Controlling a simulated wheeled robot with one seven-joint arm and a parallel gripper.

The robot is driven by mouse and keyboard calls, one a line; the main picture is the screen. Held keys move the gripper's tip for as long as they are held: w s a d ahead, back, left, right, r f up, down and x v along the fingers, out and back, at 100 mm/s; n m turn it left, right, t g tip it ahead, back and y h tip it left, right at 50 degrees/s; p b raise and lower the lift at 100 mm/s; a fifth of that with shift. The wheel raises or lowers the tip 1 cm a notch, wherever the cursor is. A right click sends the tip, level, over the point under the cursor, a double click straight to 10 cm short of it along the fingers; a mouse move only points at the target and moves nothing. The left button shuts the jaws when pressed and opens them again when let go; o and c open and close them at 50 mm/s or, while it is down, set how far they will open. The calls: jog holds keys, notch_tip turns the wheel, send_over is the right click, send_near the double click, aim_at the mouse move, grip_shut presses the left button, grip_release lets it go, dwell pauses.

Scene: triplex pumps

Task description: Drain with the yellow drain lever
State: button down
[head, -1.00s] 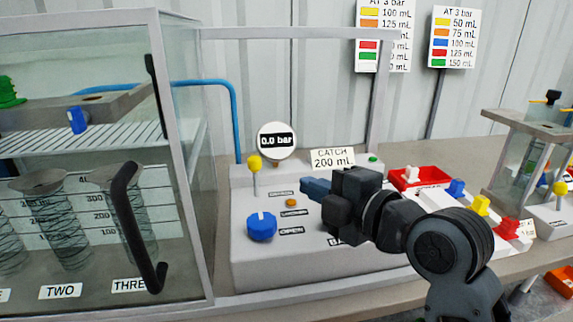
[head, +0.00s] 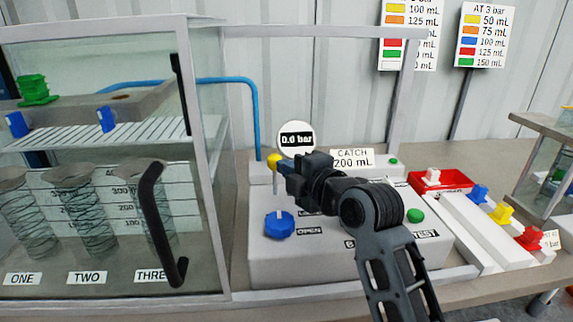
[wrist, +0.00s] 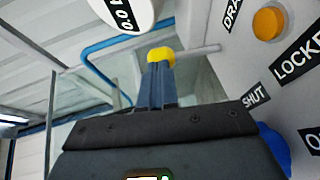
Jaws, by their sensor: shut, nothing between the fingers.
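The yellow drain lever (head: 273,160) has a yellow ball on a thin grey stem and stands on the pump console (head: 300,265), below the gauge. My gripper (head: 281,165) is shut and empty, with its blue-grey fingertips right beside the ball. In the wrist view, the yellow ball (wrist: 161,55) shows just past the fingertips (wrist: 156,68), and the stem runs right toward the panel. The fingertips overlap the ball's edge there; I cannot tell whether they touch it.
The gauge (head: 296,139) reads 0.0 bar. A blue knob (head: 279,226) sits in front of the lever. A "CATCH 200 mL" sign (head: 352,158) stands behind my gripper. A glass cabinet (head: 212,220) with a black handle (head: 150,215) is close on the left.

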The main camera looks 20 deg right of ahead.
jog(key=shift+w+f, duration=0.1)
jog(key=shift+w, duration=0.25)
jog(key=shift+w+r+g+p, duration=0.3)
jog(key=shift+r+p, duration=0.15)
jog(key=shift+p, duration=0.55)
jog(key=shift+w+d+r+m+g+p, duration=0.1)
jog(key=shift+w+d+m+g+p, duration=0.15)
jog(key=shift+p, duration=0.4)
jog(key=shift+w+m+g+p, duration=0.25)
jog(key=shift+w+g+p, duration=0.15)
jog(key=shift+p, duration=0.35)
jog(key=shift+w+f+g, duration=0.1)
jog(key=shift+f+g, duration=0.1)
jog(key=shift+g, duration=0.05)
jog(key=shift+f, duration=0.1)
jog(key=shift+p, duration=0.3)
